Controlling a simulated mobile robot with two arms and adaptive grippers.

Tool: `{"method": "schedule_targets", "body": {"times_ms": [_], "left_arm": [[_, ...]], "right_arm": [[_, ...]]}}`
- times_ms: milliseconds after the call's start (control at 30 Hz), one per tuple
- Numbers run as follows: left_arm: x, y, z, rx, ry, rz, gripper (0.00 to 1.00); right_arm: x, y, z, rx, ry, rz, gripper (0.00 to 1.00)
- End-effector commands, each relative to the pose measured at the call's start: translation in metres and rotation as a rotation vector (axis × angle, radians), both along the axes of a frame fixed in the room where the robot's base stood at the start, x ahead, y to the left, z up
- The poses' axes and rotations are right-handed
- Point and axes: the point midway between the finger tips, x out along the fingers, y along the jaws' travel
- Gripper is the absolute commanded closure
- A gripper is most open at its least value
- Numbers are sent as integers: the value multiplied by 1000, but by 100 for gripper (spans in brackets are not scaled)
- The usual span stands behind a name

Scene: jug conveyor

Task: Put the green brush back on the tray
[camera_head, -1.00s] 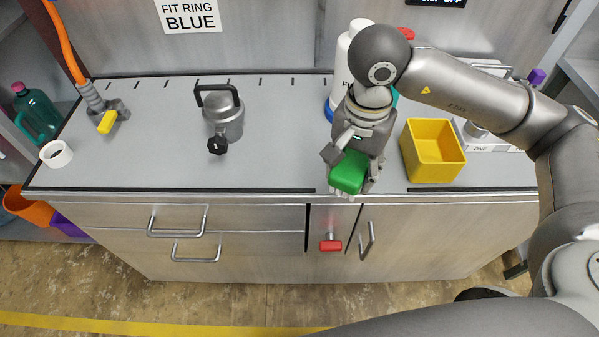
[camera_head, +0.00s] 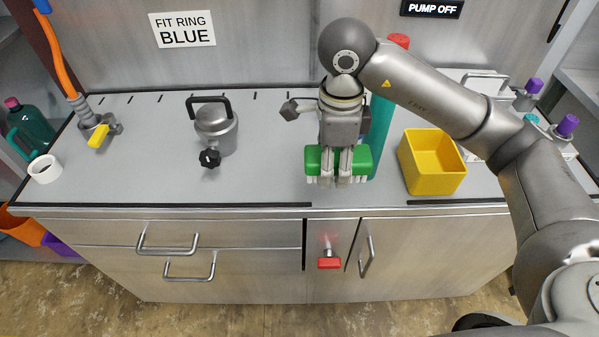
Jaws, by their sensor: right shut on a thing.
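The green brush (camera_head: 313,158) is held crosswise in my right gripper (camera_head: 346,176), whose fingers are shut over its middle. Its pale bristles point down, close to the grey counter; I cannot tell whether they touch it. The brush is near the counter's front edge, left of the yellow box. My left gripper is not in view. I cannot clearly make out a tray in this view.
A yellow open box (camera_head: 437,186) stands right of the brush. A teal upright object (camera_head: 381,120) with a red top stands close behind it. A grey metal pot (camera_head: 216,130) stands left, with free counter between. A white ring (camera_head: 44,169) lies far left.

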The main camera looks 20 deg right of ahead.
Motion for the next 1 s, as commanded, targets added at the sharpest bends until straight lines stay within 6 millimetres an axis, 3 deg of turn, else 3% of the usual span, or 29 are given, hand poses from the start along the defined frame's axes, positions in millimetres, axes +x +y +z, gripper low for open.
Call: {"method": "schedule_targets", "body": {"times_ms": [167,200,433,667,1000], "left_arm": [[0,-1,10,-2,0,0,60],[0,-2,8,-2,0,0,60],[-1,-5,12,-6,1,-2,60],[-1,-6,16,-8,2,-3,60],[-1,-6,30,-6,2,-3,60]], "right_arm": [[35,21,-16,3,4,1,74],[40,24,-28,3,7,0,74],[67,36,-61,1,3,0,74],[78,42,-77,0,2,1,74],[78,41,-107,1,-1,2,74]]}}
